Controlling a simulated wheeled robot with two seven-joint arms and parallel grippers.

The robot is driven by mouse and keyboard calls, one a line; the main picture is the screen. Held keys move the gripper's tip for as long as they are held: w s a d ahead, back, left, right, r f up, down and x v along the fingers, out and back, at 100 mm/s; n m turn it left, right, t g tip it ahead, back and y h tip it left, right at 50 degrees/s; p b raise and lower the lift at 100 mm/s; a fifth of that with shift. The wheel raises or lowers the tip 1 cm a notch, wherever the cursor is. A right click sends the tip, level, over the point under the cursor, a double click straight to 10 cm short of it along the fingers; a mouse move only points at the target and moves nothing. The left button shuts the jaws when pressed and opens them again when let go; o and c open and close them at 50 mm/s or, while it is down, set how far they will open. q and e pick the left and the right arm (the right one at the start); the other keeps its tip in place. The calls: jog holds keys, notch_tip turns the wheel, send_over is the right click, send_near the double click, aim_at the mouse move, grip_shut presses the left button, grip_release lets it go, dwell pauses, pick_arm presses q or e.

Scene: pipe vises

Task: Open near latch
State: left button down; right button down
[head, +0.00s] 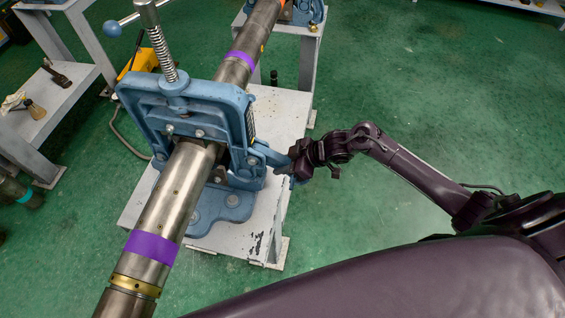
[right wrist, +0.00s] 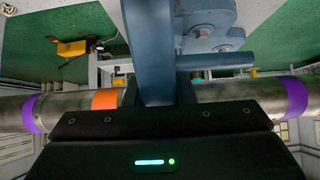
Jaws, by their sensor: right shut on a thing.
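The near pipe vise (head: 222,160) is blue, and its upright frame stands around a steel pipe (head: 165,205). Its blue latch (head: 264,153) sticks out from the right side of the frame. My right gripper (head: 295,163) is at the outer end of the latch, shut on it. In the right wrist view the blue latch bar (right wrist: 151,45) runs down between the dark fingers of the right gripper (right wrist: 158,105). The gripped end is hidden by the fingers. I cannot tell whether the latch is free of the frame. My left gripper is not in view.
The vise is bolted to a white stand (head: 262,215). A second blue vise (head: 312,12) holds the pipe farther back. A screw with a handle (head: 157,40) rises above the near vise. The green floor (head: 430,80) to the right is clear.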

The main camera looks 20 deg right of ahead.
jog(key=c, duration=1.2)
grip_release()
jog(key=b+v, duration=0.1)
jog(key=v, duration=0.6)
jog(key=shift+f, duration=0.15)
jog(key=shift+s+d+r, duration=0.2)
jog(key=shift+r, duration=0.2)
